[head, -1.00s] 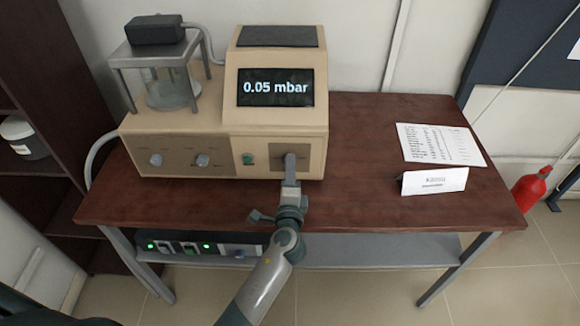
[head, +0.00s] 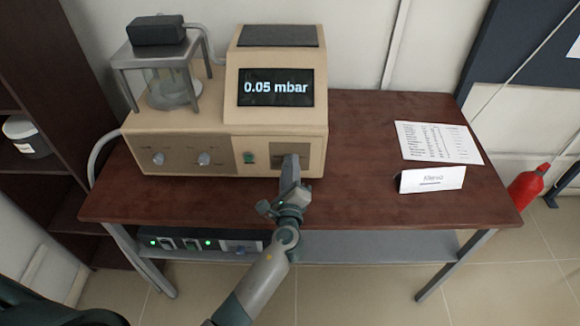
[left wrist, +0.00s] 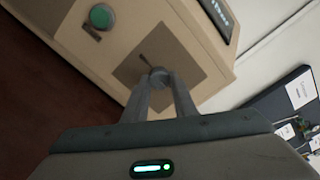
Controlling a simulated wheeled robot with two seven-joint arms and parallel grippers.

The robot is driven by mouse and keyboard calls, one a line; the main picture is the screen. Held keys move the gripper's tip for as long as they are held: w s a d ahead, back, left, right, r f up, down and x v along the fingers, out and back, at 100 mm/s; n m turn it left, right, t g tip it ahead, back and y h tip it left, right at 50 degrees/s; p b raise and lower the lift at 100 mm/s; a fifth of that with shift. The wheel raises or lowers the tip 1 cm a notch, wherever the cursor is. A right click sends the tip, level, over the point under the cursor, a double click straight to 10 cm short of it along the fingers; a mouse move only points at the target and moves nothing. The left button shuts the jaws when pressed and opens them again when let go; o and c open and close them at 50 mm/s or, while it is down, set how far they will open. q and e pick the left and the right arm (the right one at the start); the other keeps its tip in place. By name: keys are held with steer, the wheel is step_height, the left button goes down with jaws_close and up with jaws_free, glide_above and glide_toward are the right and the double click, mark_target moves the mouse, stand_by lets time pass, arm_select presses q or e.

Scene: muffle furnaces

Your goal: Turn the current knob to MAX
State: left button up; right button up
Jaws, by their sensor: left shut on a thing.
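The beige device (head: 275,116) stands on the brown table, its screen reading 0.05 mbar. A small round grey knob (left wrist: 158,75) sits on the brown square panel at its lower right front, with a dark pointer mark beside it. My left gripper (head: 290,162) reaches this panel from the front. In the left wrist view its two fingers (left wrist: 159,88) are closed on either side of the knob. In the head view the gripper hides the knob. I cannot read any MAX mark. My right gripper is not in view.
A green button (head: 249,158) is left of the held knob, with two more knobs (head: 158,158) further left. A glass chamber under a metal stand (head: 170,85) is at the device's left. The table's front middle (head: 200,205) is clear.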

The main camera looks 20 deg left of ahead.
arm_select(q)
steer(key=shift+f, duration=0.1)
steer(key=o, duration=1)
steer(key=shift+o, duration=0.2)
steer(key=b+v, duration=0.5)
steer(key=v, duration=1.2)
steer(key=shift+s+b, duration=0.25)
steer(key=shift+b, duration=0.1)
steer(key=shift+d, duration=0.1)
